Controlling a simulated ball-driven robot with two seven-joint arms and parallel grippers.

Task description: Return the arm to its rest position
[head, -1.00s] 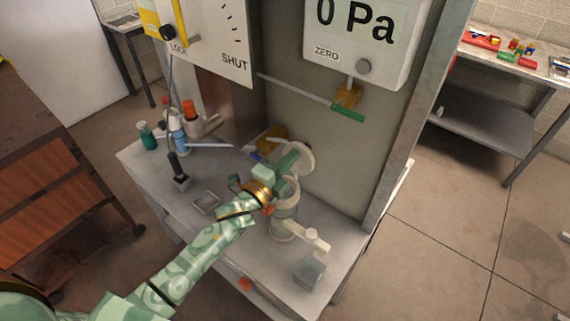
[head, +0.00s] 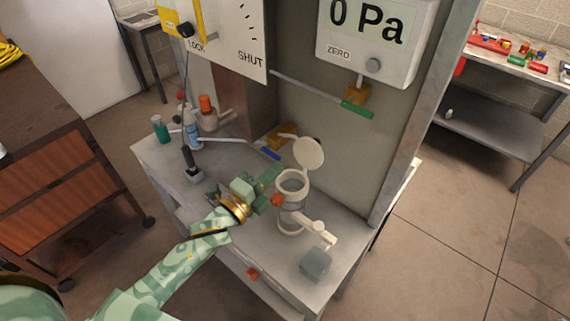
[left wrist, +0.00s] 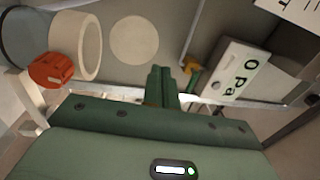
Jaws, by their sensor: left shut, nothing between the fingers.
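My left arm comes in from the lower left of the head view. Its green gripper (head: 268,178) is shut and empty, just left of a jar (head: 292,205) on the grey bench. The jar's round cream lid (head: 308,153) stands open behind its mouth. In the left wrist view the shut fingers (left wrist: 162,82) point toward the back panel, with the jar's cream rim (left wrist: 88,47) and an orange knob (left wrist: 52,70) at the left. My right gripper is not in view.
The bench (head: 225,235) holds a black-handled stand (head: 191,165), bottles (head: 193,135) and a small grey box (head: 315,264). A gauge (head: 372,40) reading 0 Pa hangs on the back panel. A wooden cart (head: 65,210) stands at the left.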

